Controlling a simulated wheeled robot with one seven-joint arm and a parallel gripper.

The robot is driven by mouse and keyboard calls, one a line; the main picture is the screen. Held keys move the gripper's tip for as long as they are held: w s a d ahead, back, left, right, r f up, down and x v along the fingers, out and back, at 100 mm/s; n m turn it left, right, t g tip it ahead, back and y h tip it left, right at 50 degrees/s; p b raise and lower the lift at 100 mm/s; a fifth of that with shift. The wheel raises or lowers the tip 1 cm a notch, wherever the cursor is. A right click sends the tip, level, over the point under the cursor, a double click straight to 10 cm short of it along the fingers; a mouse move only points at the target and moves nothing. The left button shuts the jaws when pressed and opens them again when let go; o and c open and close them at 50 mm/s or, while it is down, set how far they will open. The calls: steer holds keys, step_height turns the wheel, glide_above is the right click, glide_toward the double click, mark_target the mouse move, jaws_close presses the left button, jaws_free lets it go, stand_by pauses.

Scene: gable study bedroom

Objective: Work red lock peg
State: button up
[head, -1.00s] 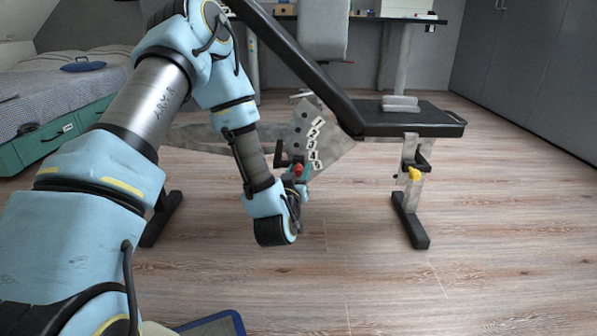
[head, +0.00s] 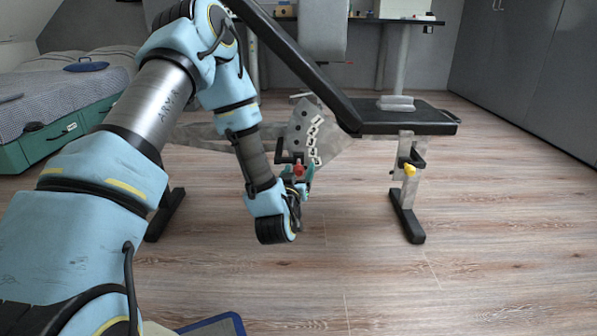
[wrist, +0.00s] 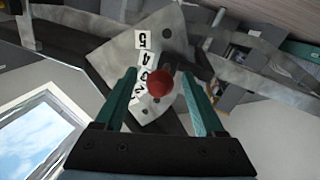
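The red lock peg (head: 299,169) has a round head and sits by the grey plate (head: 326,138) with number labels, under the bench's raised black pad. In the wrist view the red peg head (wrist: 159,84) lies between the two teal fingers of my gripper (wrist: 159,76), with a visible gap on each side. In the head view my gripper (head: 297,176) is at the peg, partly hidden by its own wrist. Its fingers are apart and I see no contact with the peg. The peg's shaft is hidden behind its head.
The bench has a flat black seat (head: 420,118), a yellow knob (head: 410,170) and black feet (head: 407,218) on the wooden floor. A bed (head: 70,95) stands at the left, and grey wardrobes (head: 540,70) at the right. The floor in front is largely clear.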

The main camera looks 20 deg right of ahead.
steer(key=v, duration=1)
steer(key=shift+s+a, duration=0.25)
steer(key=shift+s, duration=0.05)
